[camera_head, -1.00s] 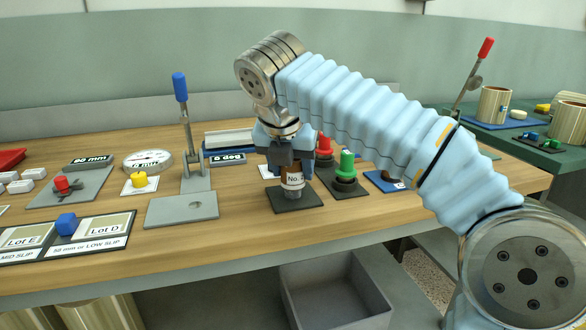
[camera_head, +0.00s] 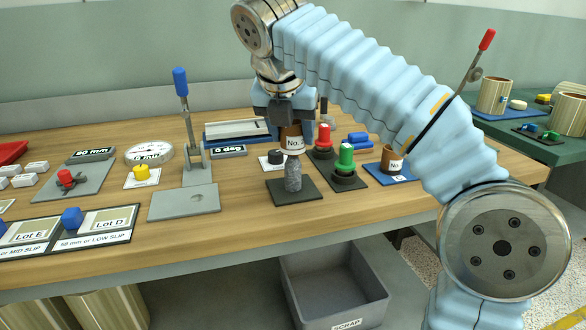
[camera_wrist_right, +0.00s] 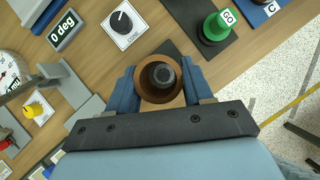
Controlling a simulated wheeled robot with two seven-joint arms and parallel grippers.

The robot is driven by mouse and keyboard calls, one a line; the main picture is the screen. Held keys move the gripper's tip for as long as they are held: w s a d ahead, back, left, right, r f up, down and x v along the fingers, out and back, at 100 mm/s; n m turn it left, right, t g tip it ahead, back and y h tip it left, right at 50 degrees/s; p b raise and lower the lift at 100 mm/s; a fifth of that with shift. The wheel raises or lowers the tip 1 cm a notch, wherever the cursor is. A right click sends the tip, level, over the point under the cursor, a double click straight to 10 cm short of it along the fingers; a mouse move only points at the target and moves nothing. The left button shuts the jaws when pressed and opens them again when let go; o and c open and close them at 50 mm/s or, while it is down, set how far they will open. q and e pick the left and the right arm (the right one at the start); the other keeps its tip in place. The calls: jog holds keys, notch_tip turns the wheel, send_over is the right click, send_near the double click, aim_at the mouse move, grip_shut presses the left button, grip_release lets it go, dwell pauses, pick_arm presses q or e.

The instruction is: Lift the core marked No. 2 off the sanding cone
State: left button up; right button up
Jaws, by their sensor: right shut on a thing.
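My right gripper (camera_head: 291,128) is shut on a brown core with a white label (camera_head: 293,143) reading "No." with the numeral unclear. It holds the core upright over the grey, rough sanding cone (camera_head: 293,178), which stands on a dark square base (camera_head: 274,192). Most of the cone shows below the core; I cannot tell whether its tip is still inside the lower rim. In the right wrist view the core's ring (camera_wrist_right: 144,92) is between the two blue fingers, with the dark cone top (camera_wrist_right: 162,75) seen through its bore. My left gripper is not in view.
A green knob (camera_head: 345,156) and a red knob (camera_head: 324,137) stand close right of the cone. Another labelled core (camera_head: 393,161) sits on a blue pad. A lever press (camera_head: 187,140) stands left. A grey scrap bin (camera_head: 335,290) is below the table edge.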

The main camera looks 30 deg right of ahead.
jog(key=shift+r, duration=2.1)
